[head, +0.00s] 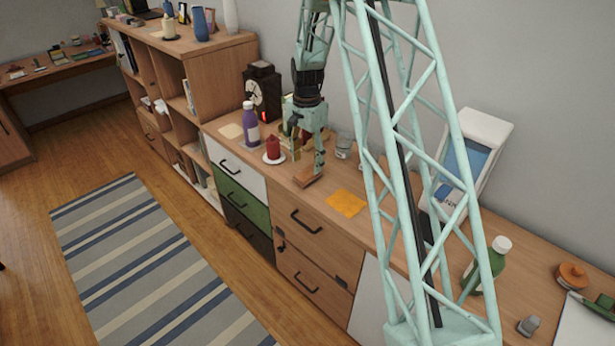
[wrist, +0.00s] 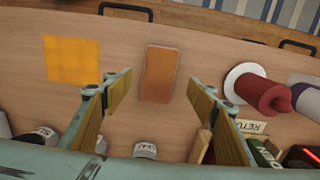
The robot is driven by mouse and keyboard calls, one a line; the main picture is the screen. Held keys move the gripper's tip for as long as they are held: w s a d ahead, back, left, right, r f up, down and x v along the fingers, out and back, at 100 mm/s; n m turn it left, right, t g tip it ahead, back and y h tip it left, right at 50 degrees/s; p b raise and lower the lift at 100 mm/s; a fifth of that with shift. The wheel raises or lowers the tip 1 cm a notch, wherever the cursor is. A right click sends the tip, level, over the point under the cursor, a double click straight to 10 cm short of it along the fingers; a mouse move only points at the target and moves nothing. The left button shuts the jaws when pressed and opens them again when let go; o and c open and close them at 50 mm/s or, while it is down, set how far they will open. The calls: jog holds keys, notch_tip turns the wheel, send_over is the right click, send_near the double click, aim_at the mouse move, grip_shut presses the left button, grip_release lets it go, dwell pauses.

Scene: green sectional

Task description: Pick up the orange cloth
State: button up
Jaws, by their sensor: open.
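The orange cloth (head: 346,203) is a flat square lying on the wooden cabinet top, near its front edge. In the wrist view the orange cloth (wrist: 72,60) lies at the upper left, outside and beyond the left finger. My gripper (head: 308,158) is low over the cabinet top, to the left of the cloth in the head view. In the wrist view my gripper (wrist: 160,88) is open with nothing held.
A red candle on a white dish (wrist: 258,88) stands right of the fingers. A white-and-blue carton (head: 470,160) and a green bottle (head: 492,264) stand farther right. Bare wood surrounds the cloth.

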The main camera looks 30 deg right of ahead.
aim_at(308, 172)
jog(key=shift+f, duration=0.1)
jog(key=shift+s+d+f+b, duration=0.1)
jog(key=shift+f+b, duration=0.5)
jog(key=shift+f, duration=1.9)
jog(key=shift+c, duration=0.7)
jog(key=c, duration=0.8)
